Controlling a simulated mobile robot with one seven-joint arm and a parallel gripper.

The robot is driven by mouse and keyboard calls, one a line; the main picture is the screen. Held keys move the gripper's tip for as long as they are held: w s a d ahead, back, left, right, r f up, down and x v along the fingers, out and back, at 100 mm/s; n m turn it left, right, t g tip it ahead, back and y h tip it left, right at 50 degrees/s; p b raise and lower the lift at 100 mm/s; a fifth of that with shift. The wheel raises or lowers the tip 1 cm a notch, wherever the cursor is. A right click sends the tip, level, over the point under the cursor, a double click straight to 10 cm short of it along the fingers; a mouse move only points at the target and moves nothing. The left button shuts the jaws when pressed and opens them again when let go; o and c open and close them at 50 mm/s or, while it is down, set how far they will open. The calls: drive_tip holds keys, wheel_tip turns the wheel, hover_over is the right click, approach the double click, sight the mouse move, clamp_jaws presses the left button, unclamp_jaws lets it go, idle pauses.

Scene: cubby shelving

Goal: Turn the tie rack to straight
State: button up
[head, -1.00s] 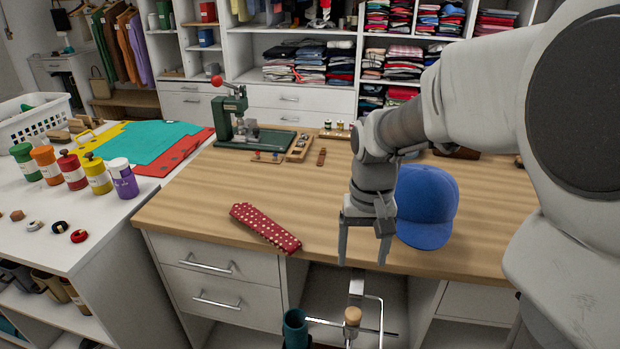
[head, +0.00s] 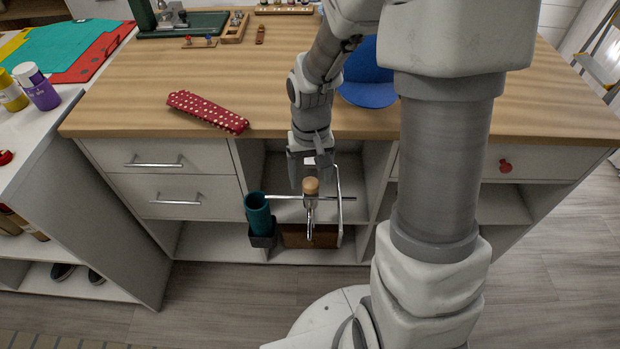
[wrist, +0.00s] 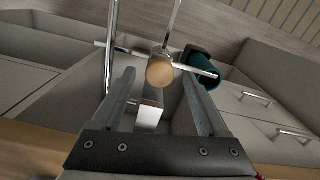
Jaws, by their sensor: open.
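The tie rack (head: 330,198) is a set of chrome bars with a round wooden knob, standing out in front of the open cubby under the wooden worktop. One bar runs crosswise and another points out toward me. The wooden knob (head: 311,186) is at the middle of the bars; it also shows in the wrist view (wrist: 160,71). My gripper (head: 310,182) is open and points down over the front of the worktop, close to the knob. In the wrist view its fingers (wrist: 160,80) appear on either side of the knob; whether they touch it I cannot tell.
A teal cylinder (head: 257,214) in a dark holder is near the rack's left end. White drawers (head: 160,178) with bar handles are to the left. A red dotted tie (head: 207,112) and blue cap (head: 368,92) lie on the worktop (head: 200,70). Floor in front is partly clear.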

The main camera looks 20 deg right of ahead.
drive_tip(key=shift+f, duration=0.4)
drive_tip(key=shift+c, duration=0.3)
clamp_jaws()
idle(0.9)
